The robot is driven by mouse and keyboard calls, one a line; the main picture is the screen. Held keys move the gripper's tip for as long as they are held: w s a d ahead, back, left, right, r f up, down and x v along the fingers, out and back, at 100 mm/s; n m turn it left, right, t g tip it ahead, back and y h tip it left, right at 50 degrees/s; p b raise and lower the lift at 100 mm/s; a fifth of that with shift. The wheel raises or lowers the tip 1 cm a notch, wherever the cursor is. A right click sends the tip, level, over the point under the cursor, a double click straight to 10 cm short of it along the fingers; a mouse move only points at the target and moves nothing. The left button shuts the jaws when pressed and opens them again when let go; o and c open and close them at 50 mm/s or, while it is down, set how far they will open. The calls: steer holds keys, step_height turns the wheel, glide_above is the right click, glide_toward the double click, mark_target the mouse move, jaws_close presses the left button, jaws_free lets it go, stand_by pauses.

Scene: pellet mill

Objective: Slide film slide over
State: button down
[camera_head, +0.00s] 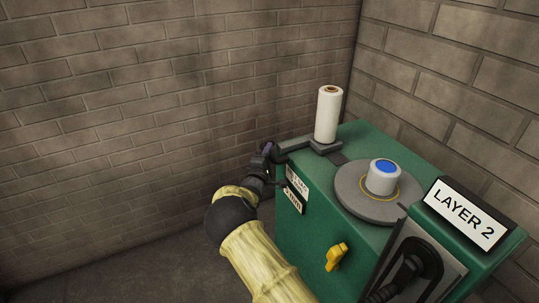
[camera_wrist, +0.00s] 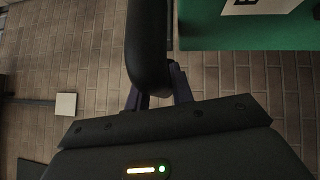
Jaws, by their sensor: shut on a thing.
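The film slide (camera_head: 325,146) is a dark grey block on top of the green machine, at its back left corner. It carries an upright white film roll (camera_head: 328,115). A dark handle bar (camera_head: 296,143) reaches from the block to the left, past the machine's edge. My gripper (camera_head: 267,152) is at the outer end of this bar, left of the machine. In the wrist view my gripper (camera_wrist: 160,96) is shut on the dark rounded handle (camera_wrist: 148,50), which stands between its two fingers. The exact contact is partly hidden by the handle.
The green machine (camera_head: 319,222) has a grey turntable (camera_head: 364,202) with a blue-topped white knob (camera_head: 384,174), a yellow knob (camera_head: 335,256) and a "LAYER 2" sign (camera_head: 465,214). A dark track (camera_head: 346,157) lies between slide and turntable. Brick walls stand close behind.

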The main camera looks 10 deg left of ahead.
steer(key=c, duration=1.3)
jaws_free()
steer(key=shift+a, duration=0.3)
steer(key=shift+o, duration=0.5)
steer(key=shift+w+d, duration=0.1)
steer(key=shift+d, duration=0.15)
steer(key=shift+s+a, duration=0.2)
steer(key=shift+s, duration=0.05)
steer(key=v, duration=1.7)
steer(key=shift+d+p, duration=0.25)
steer(key=shift+p, duration=0.2)
step_height(320, 180, up, 10)
steer(key=p, duration=1)
